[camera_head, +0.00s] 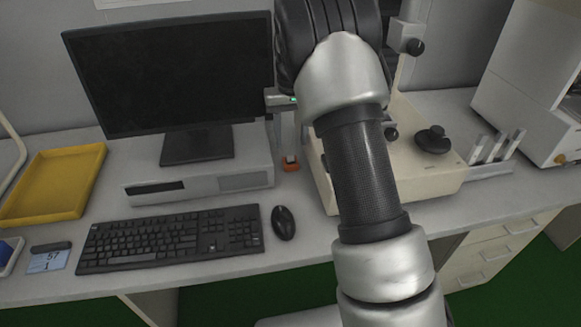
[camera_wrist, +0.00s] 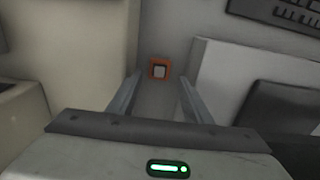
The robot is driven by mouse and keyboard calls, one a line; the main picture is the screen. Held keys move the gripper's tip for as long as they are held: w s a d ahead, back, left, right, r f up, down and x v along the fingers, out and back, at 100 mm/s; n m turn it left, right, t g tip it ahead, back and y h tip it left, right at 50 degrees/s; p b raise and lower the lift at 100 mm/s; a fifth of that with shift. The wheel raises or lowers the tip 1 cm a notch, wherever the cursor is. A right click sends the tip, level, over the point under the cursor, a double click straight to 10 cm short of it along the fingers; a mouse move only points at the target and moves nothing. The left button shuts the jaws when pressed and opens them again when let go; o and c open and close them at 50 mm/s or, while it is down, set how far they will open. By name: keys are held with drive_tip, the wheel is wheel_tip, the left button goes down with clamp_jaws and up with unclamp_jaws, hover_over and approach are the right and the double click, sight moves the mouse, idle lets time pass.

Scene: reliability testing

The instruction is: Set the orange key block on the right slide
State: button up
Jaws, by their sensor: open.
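The orange key block (camera_head: 291,167) has a pale key on top and sits on the desk between the computer case and the cream instrument. In the wrist view the block (camera_wrist: 153,75) lies ahead of my gripper, between the lines of its two fingers. My gripper (camera_head: 289,146) points down over the block. In the wrist view my gripper (camera_wrist: 158,88) has its fingers apart with nothing between them. Part of it is hidden behind my arm in the head view. I cannot make out with certainty which thing is the right slide.
The computer case (camera_head: 245,180) stands close left of the block, and the cream instrument (camera_head: 425,184) close right. A keyboard (camera_head: 170,238) and mouse (camera_head: 283,222) lie in front. A yellow tray (camera_head: 88,160) is far left. A holder with upright white pieces (camera_head: 490,168) stands right.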

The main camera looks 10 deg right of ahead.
sight(291, 160)
wheel_tip(291, 160, down, 7)
drive_tip(key=shift+r+b, duration=0.1)
drive_tip(key=shift+b, duration=0.85)
drive_tip(key=c, duration=1)
drive_tip(key=shift+o, duration=0.2)
drive_tip(key=shift+r, duration=0.1)
